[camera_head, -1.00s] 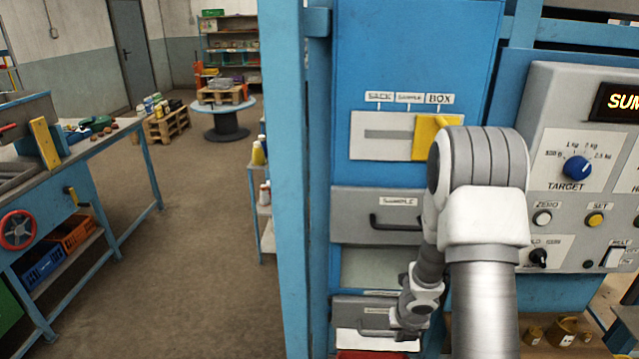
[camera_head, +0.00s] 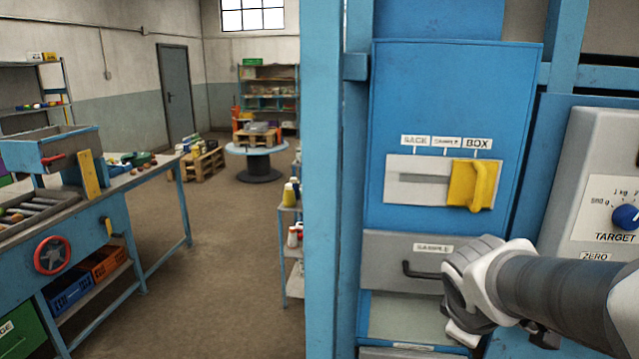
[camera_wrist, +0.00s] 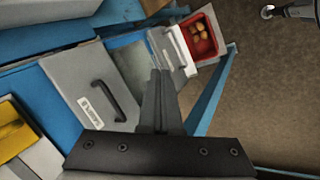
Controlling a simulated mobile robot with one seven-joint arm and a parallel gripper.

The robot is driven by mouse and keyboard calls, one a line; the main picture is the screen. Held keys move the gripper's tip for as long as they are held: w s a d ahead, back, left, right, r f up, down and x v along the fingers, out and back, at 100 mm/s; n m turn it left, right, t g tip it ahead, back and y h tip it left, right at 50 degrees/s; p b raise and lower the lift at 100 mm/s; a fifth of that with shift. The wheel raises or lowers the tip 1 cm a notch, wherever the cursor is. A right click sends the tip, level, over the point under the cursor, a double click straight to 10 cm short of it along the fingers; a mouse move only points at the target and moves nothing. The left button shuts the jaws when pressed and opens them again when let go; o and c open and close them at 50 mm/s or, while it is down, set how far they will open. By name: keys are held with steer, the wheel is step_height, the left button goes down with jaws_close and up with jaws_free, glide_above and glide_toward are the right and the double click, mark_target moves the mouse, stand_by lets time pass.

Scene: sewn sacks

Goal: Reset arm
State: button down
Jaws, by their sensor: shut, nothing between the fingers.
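My arm comes in from the right in the head view, in front of the blue machine. My gripper (camera_wrist: 160,75) shows in the wrist view with its two dark fingers shut together and nothing between them. It points past the grey SAMPLE drawer (camera_wrist: 92,88), whose black handle is beside the fingers. In the head view my wrist covers the right part of the SAMPLE drawer (camera_head: 385,262), and the fingers are hidden or hard to make out there. The yellow slider (camera_head: 472,184) sits at the BOX end of its slot, above my wrist and apart from it.
The control panel with the blue TARGET knob (camera_head: 624,216) is at the right edge. A red tray (camera_wrist: 203,38) with several yellowish items stands low at the machine. A workbench (camera_head: 95,197) stands at the left. Open floor (camera_head: 200,260) lies between the workbench and the machine.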

steer(key=s+a+r+m+y, duration=0.3)
steer(key=s+a+m, duration=0.6)
steer(key=s, duration=0.2)
steer(key=shift+s+y+b, duration=0.15)
steer(key=shift+y+b, duration=0.15)
steer(key=shift+b, duration=0.1)
